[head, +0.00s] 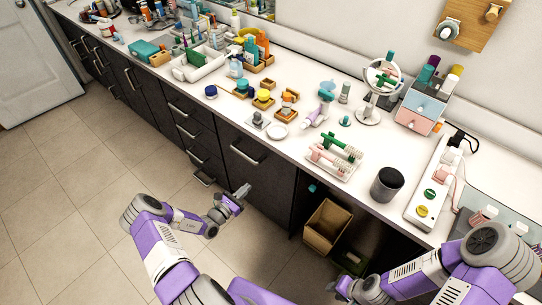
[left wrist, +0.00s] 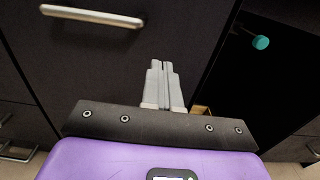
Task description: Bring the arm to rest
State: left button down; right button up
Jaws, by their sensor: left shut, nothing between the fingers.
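My left gripper (head: 241,192) is in front of the dark drawer fronts, below the counter edge. In the left wrist view my left gripper (left wrist: 160,68) is shut, with its two grey fingers together and nothing between them. A dark drawer front with a metal handle (left wrist: 92,16) is just beyond it. My right gripper (head: 335,287) is low in the head view, near the open space under the counter. It is small and partly hidden there, so I cannot tell whether its fingers are open or shut.
The white counter (head: 290,165) carries many bottles, jars, a round mirror (head: 381,78), a brush rack (head: 335,157) and a dark cup (head: 387,184). A cardboard box (head: 327,226) stands in the open space below. The tiled floor (head: 75,200) at left is clear.

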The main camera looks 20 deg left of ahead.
pick_arm(q)
jog(key=s+d+f+m+g+h, duration=0.1)
jog(key=s+d+m+g+h, duration=0.4)
jog(key=d, duration=0.6)
jog(key=s+d+m+g+h, duration=0.35)
jog(key=d+m+g, duration=0.35)
jog(key=d, duration=0.4)
jog(key=s+d+m+g+y, duration=0.1)
jog(key=s+m+y, duration=0.3)
jog(key=m, duration=0.5)
jog(key=s+d+r+m+g+y, duration=0.1)
jog(key=s+m+g+y, duration=0.3)
jog(key=s+m, duration=0.4)
jog(key=shift+s+d+m+y, duration=0.35)
jog(key=shift+d+m, duration=0.15)
jog(key=shift+m, duration=0.2)
jog(key=shift+r, duration=0.1)
